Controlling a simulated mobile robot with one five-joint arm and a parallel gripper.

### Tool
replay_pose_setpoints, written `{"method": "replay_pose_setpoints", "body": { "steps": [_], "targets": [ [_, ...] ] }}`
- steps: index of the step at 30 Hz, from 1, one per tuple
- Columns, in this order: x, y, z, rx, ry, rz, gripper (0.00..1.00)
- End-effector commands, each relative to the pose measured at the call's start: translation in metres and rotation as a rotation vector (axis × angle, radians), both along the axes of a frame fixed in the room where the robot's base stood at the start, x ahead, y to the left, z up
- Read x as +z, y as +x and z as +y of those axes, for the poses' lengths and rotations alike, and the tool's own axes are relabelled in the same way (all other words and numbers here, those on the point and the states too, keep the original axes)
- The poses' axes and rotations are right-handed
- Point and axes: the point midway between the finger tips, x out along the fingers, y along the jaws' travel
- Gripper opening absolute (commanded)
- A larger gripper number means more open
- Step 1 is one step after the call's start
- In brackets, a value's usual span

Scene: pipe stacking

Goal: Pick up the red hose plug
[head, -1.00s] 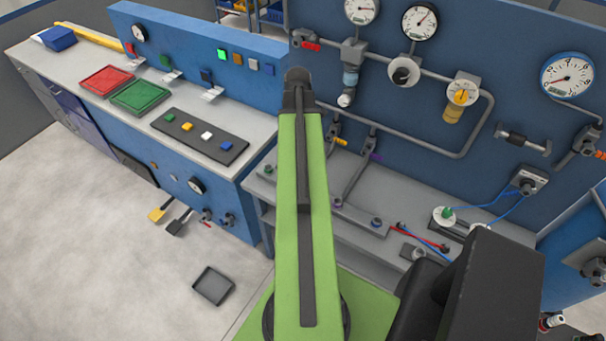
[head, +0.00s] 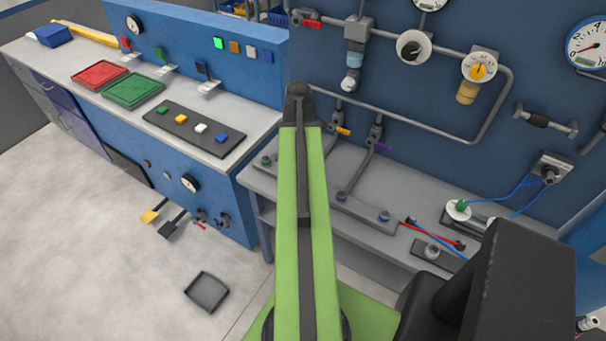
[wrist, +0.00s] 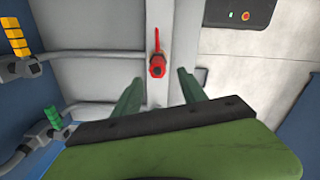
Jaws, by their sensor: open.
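A red plug (wrist: 157,64) with a thin red stem shows in the wrist view, near the middle and above the fingertips in the picture. It is on a grey surface. My gripper (wrist: 160,80) is open and empty, its two green fingers on either side below the plug and apart from it. In the head view my green arm hides the gripper. A thin red hose or rod (head: 435,234) lies on the grey bench in the head view; I cannot tell whether it belongs to the same plug.
In the wrist view, a yellow-handled valve (wrist: 15,45) and a green-handled valve (wrist: 53,117) stand on pipes at the left. In the head view, the grey bench (head: 405,180) lies below a blue pipe wall. A grey tray (head: 207,291) lies on the open floor at left.

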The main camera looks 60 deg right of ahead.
Motion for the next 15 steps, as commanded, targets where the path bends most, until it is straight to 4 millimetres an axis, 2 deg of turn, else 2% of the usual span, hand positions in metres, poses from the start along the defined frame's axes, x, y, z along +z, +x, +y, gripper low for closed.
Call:
{"method": "replay_pose_setpoints", "body": {
  "steps": [10, 15],
  "targets": [
    [-0.051, -0.008, -0.004, 0.000, 0.000, 0.000, 0.49],
    [-0.051, -0.008, -0.004, 0.000, 0.000, 0.000, 0.49]
  ]
}}
